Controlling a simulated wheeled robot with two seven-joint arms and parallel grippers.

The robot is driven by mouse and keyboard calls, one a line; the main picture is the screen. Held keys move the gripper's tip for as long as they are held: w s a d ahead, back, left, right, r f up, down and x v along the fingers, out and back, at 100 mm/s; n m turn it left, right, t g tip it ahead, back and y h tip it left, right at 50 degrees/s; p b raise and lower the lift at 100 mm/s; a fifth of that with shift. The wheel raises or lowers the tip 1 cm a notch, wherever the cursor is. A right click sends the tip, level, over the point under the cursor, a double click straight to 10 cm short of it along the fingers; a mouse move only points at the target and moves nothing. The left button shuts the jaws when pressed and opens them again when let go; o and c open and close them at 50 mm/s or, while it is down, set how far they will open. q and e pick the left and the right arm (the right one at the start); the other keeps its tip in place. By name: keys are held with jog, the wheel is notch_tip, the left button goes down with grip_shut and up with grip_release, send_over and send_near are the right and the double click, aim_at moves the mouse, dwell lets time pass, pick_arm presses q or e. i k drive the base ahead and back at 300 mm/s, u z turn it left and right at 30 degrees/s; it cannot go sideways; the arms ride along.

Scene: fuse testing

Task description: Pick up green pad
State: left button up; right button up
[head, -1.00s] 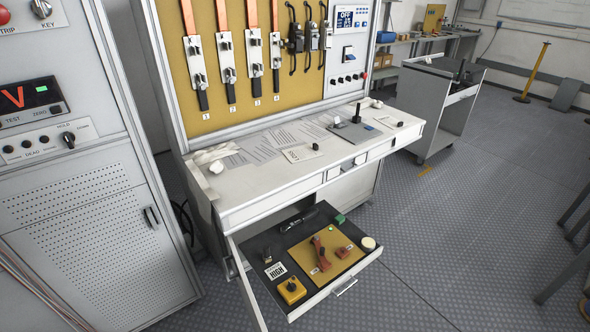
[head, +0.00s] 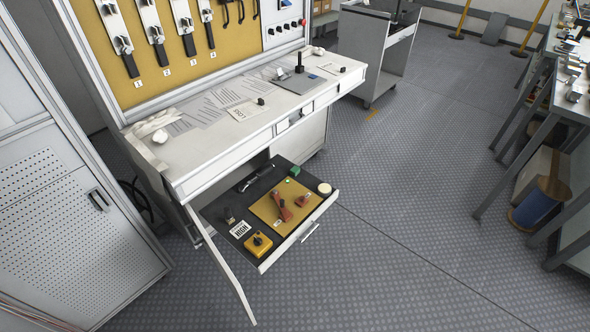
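The green pad (head: 295,171) is a small green block in the open drawer (head: 268,263) below the workbench. It lies near the drawer's back right, just behind the yellow-tan board (head: 265,209). Neither of my grippers shows in the head view, so I cannot tell their state.
The drawer also holds red parts (head: 282,211), a yellow box with a black knob (head: 258,244), a white round item (head: 324,189) and a "HIGH" label (head: 240,230). The bench top (head: 180,162) carries papers. A grey cabinet (head: 70,220) stands left.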

aim_at(295, 171)
jog(key=z, duration=1.3)
jog(key=i, duration=1.9)
jog(key=u, duration=3.45)
